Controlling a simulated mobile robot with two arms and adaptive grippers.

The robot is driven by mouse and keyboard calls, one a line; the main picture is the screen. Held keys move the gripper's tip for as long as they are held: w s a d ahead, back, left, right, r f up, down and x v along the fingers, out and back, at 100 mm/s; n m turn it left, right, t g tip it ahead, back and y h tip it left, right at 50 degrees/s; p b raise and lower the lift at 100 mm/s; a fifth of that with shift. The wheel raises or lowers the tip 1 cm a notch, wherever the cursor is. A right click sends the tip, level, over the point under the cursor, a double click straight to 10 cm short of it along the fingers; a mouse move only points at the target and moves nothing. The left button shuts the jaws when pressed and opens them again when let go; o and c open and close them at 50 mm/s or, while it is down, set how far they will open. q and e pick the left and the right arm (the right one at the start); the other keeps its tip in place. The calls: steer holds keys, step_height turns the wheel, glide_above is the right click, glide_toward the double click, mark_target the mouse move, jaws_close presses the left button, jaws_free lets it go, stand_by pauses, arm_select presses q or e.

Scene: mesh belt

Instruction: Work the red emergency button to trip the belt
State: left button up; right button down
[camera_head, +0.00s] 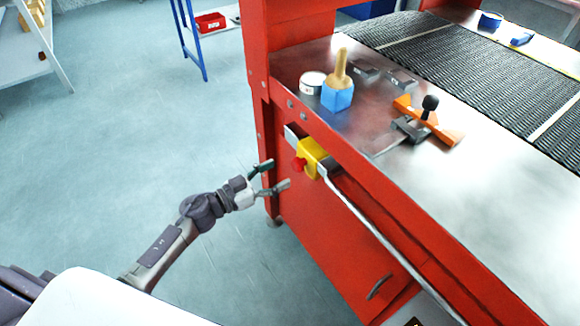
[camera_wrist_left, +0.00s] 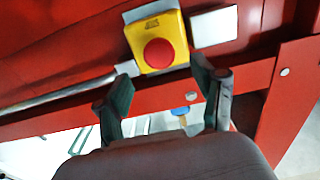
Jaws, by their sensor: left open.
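The red emergency button (camera_head: 299,164) sits on a yellow housing (camera_head: 313,153) on the side of the red machine frame. In the left wrist view the round red button (camera_wrist_left: 159,53) shows on its yellow housing (camera_wrist_left: 142,31), beyond and between the fingertips. My left gripper (camera_head: 279,174) is open and empty, just to the left of the button and apart from it. Its two fingers also show in the left wrist view (camera_wrist_left: 163,90). My right gripper is not in view.
A metal rail (camera_head: 375,235) runs along the machine's side from near the button. On the metal top stand a brush with blue bristles (camera_head: 337,96), a round tin (camera_head: 312,83) and an orange tool (camera_head: 428,121). The mesh belt (camera_head: 470,70) lies behind.

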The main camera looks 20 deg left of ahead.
arm_select(q)
steer(key=v, duration=0.5)
steer(key=shift+s+a, duration=0.15)
steer(key=shift+s, duration=0.05)
